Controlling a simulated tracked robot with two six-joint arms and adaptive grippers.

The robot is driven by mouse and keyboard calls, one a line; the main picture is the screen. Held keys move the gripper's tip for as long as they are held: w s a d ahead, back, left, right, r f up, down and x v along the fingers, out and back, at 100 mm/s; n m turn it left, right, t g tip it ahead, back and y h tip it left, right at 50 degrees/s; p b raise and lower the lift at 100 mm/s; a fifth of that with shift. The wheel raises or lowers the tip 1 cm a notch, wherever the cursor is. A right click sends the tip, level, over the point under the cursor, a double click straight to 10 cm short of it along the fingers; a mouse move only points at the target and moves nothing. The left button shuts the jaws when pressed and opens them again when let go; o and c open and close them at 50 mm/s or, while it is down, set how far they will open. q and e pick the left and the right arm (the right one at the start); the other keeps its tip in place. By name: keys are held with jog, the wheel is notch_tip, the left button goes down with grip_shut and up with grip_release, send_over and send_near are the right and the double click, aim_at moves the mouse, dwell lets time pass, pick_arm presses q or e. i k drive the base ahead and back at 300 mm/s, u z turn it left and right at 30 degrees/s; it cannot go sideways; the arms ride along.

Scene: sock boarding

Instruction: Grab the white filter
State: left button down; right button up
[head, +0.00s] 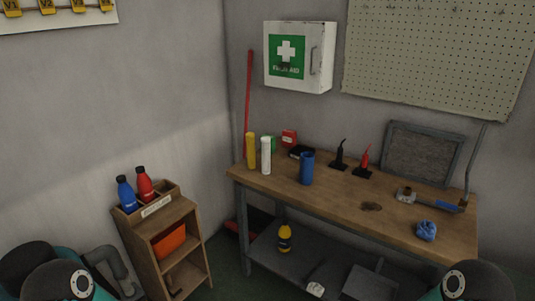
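The white filter (266,156) is a tall white cylinder standing upright at the left end of the wooden workbench (345,204). A yellow cylinder (251,150) stands close to its left, and a wider blue cylinder (307,168) stands to its right with a gap between. Parts of my arms show at the lower left and lower right corners, well short of the bench. Neither gripper is in the frame.
Green and red items (289,138) sit behind the filter. A wooden caddy (167,240) stands left of the bench. The bench front before the filter is clear.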

aim_at(265, 142)
jog(key=u, duration=0.45)
jog(key=i, duration=1.75)
jog(key=u, duration=0.05)
